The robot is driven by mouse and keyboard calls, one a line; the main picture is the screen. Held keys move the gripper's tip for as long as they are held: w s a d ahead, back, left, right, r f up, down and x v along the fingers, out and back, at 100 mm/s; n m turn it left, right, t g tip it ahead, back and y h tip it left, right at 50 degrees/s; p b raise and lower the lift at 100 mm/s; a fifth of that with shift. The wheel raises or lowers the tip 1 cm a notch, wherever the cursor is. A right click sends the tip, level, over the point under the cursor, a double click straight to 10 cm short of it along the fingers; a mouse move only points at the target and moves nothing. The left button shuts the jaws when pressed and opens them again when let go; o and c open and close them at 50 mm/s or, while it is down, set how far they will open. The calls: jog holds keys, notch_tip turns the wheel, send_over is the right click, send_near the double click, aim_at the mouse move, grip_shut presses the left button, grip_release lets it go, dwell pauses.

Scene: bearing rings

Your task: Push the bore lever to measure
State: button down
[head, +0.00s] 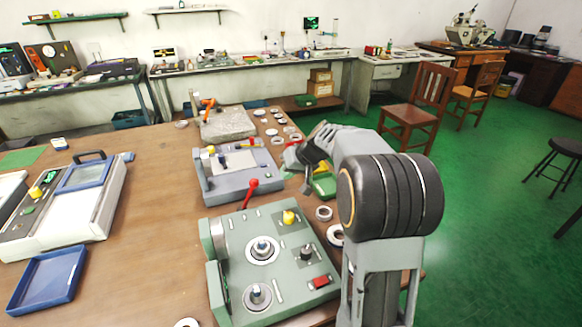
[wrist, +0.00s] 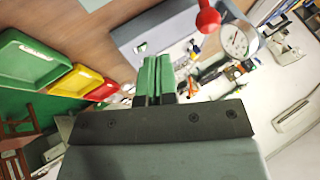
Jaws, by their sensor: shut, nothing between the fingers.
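A lever with a red ball knob (head: 253,183) rises from the back edge of the green bench instrument (head: 230,232); I take it as the bore lever, though no label is readable. A red ball (wrist: 208,18) shows at the top of the wrist view, next to a round white dial gauge (wrist: 237,40); it looks like the same knob. My gripper (head: 287,160) is beside the blue-grey instrument (head: 240,180), behind and right of the knob, apart from it. Its green fingers (wrist: 157,80) are together and empty.
Several metal rings (head: 324,213) lie along the table's right side. A green tray (head: 325,185) is partly behind my arm. A granite block (head: 228,124) with an orange-handled part stands farther back. A blue tray (head: 47,280) lies at left; the brown table (head: 150,220) between is clear.

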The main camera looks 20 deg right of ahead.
aim_at(257, 180)
jog(key=x, duration=0.5)
jog(key=shift+w+a+r+p, duration=0.1)
jog(key=shift+a+r+p, duration=0.15)
jog(key=shift+a, duration=0.7)
jog(key=shift+w+a+r+p, duration=0.1)
jog(key=shift+a+p, duration=0.2)
jog(key=shift+a, duration=0.65)
jog(key=shift+r, duration=0.1)
jog(key=a+r+h+p, duration=0.1)
jog(key=a+p, duration=0.1)
jog(key=p, duration=0.1)
jog(key=shift+r+n, duration=0.25)
jog(key=shift+n, duration=0.05)
jog(key=a+h+p, duration=0.3)
jog(key=a+p, duration=0.1)
jog(key=a, duration=0.6)
jog(key=shift+a+r+n, duration=0.25)
jog(key=shift+a+n, duration=0.05)
jog(key=shift+a, duration=0.1)
